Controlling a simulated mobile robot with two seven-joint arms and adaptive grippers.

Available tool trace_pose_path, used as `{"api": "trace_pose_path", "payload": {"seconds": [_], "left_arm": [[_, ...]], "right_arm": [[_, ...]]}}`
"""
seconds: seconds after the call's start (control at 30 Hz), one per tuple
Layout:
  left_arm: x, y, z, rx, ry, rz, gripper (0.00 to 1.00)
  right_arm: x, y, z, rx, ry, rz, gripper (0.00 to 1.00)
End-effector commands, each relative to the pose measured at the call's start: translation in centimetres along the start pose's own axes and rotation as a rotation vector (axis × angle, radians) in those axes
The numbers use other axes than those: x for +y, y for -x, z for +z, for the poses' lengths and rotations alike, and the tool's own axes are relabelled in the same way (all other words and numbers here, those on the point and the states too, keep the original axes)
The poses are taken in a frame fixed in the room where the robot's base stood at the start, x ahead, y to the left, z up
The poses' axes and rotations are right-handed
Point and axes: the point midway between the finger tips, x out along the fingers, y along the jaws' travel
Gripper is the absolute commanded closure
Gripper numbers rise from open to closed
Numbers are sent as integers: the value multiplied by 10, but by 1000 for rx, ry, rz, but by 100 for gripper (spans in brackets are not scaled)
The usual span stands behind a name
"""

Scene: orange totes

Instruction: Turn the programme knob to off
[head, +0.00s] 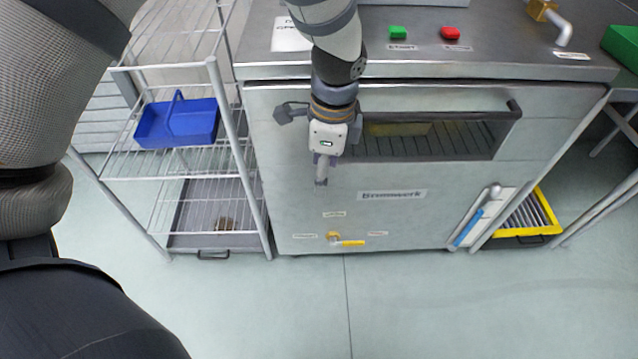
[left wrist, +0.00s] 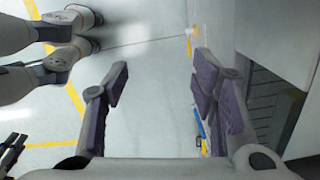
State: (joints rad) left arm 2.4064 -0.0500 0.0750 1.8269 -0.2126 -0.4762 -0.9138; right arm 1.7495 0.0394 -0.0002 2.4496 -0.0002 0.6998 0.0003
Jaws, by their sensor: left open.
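The programme knob (head: 351,243) is a yellow lever on a brass hub, low on the front of the steel machine (head: 290,180). Its lever points right, toward the right-hand label (head: 376,233). Other small labels sit above (head: 334,214) and to the left (head: 304,236); their words are too small to read. My left gripper (head: 321,182) hangs above the knob in the picture, apart from it, fingers downward. In the left wrist view its fingers (left wrist: 162,85) are open and empty, and the knob (left wrist: 190,32) shows beyond the right finger.
A wire rack (head: 225,100) with a blue basket (head: 180,122) stands left of the machine. The floor in front is clear.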

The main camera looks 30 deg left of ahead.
Motion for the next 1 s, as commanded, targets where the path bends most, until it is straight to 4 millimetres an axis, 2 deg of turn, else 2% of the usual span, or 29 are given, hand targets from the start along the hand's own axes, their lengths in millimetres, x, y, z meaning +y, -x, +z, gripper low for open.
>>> {"api": "trace_pose_path", "payload": {"seconds": [0.1,0.2,0.7,0.77,0.87,0.9,0.97,1.0], "left_arm": [[11,-16,2,12,55,15,48],[16,-23,3,19,82,20,48],[19,-27,3,21,96,24,48],[27,-37,6,25,126,36,48],[72,-82,18,38,307,92,48],[99,-103,28,39,421,118,48],[142,-130,45,30,605,150,48],[169,-142,57,19,727,163,48]], "right_arm": [[0,0,0,1,0,0,60],[0,0,0,2,0,0,60],[0,0,0,2,0,0,60],[0,0,0,2,0,0,60],[0,0,0,1,0,0,60],[0,0,0,1,0,0,60],[0,0,0,1,0,0,60],[0,0,0,1,0,0,60]]}}
